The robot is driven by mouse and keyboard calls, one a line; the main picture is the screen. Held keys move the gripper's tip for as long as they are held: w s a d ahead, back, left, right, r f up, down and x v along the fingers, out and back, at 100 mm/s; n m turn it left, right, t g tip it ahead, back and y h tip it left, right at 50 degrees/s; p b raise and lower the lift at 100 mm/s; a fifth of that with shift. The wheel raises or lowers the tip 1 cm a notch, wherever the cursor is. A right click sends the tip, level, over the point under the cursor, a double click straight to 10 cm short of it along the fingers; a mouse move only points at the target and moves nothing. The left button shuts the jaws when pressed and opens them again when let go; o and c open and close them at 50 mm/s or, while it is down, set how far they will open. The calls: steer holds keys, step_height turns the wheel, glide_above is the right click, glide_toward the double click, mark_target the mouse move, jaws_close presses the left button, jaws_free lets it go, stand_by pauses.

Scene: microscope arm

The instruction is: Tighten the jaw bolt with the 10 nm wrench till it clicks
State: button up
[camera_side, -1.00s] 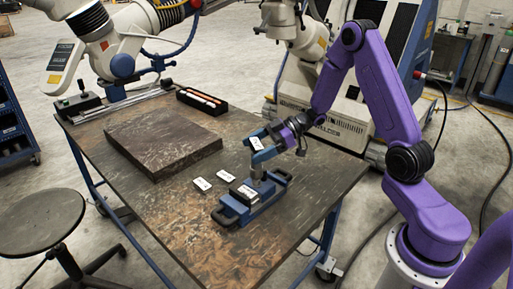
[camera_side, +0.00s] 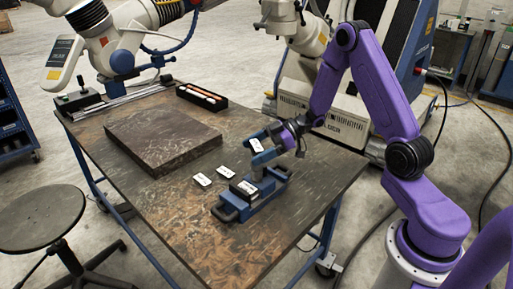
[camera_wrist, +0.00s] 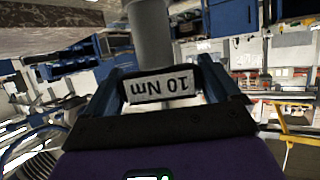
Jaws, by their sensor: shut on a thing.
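My gripper (camera_side: 264,151) is over the blue vise-like fixture (camera_side: 233,210) near the table's right edge. In the wrist view its two blue fingers (camera_wrist: 160,88) are shut on the wrench, whose label (camera_wrist: 163,86) reads "10 Nm" upside down. A grey cylinder (camera_wrist: 150,35) stretches away beyond the label; it appears to be part of the wrench. In the side view a short grey shaft (camera_side: 257,174) shows below the gripper, at the fixture. The jaw bolt cannot be made out, and I cannot tell whether the wrench is seated on it.
Two white label pieces (camera_side: 202,180) lie left of the fixture, and another label (camera_side: 246,187) is on it. A thick dark slab (camera_side: 162,138) covers the table's middle left. A black tray (camera_side: 202,98) stands behind. The table's front (camera_side: 190,225) is clear.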

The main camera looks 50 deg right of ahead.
steer(key=shift+f, duration=0.5)
stand_by(0.5)
steer(key=shift+m+t+h, duration=1.4)
steer(key=shift+m+t, duration=0.4)
steer(key=shift+m, duration=0.2)
steer(key=shift+a+m+t+h, duration=0.15)
steer(key=shift+m+t+h, duration=0.55)
steer(key=shift+m+h, duration=0.3)
steer(key=shift+m+t+h, duration=0.3)
steer(key=shift+m+h, duration=0.2)
steer(key=shift+w+m+h, duration=0.1)
steer(key=shift+m+h, duration=0.3)
steer(key=shift+h, duration=0.1)
